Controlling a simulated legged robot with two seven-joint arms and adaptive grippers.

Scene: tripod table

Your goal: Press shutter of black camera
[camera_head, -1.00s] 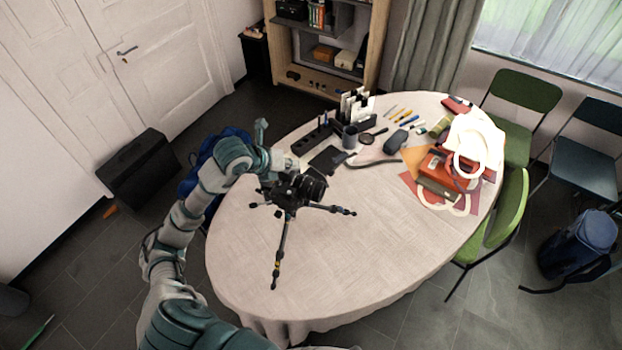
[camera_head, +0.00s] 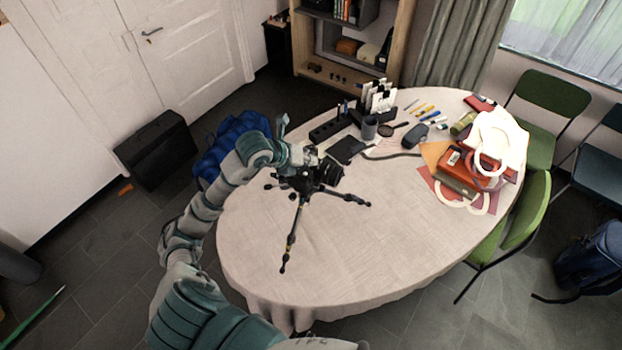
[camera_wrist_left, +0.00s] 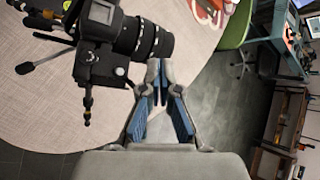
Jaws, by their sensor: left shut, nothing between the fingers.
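The black camera (camera_head: 327,173) sits on a black tripod (camera_head: 297,225) standing on the table. In the left wrist view the camera (camera_wrist_left: 103,32) is at upper left, its lens pointing right. My left gripper (camera_head: 306,157) is at the camera's far side in the head view, partly overlapping it. In the left wrist view the left gripper (camera_wrist_left: 160,78) is shut and empty, its fingertips beside the lens barrel. I cannot tell whether they touch it. The shutter button cannot be made out. My right gripper is not in view.
The oval table (camera_head: 400,235) is clear at its near right. Red boxes and papers (camera_head: 470,168) crowd the right end. Green chairs (camera_head: 515,220) stand beyond.

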